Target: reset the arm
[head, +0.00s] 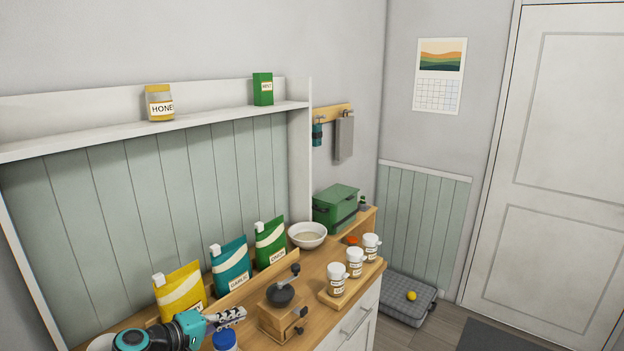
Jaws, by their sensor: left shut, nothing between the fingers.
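My left gripper (236,314) shows at the bottom of the head view, at the end of my teal and black arm. It is shut and empty, its fingers pointing right, close to a wooden hand grinder (284,316). A jar with a blue lid (224,340) is just below the fingers in the picture. A yellow pouch (180,291) stands behind my wrist. My right gripper is not in view.
Teal (229,262) and green (270,243) pouches stand along the back of the wooden counter. A white bowl (307,236), a green box (336,207) and a tray (366,284) of white-lidded jars are farther right. A shelf holds honey (160,104).

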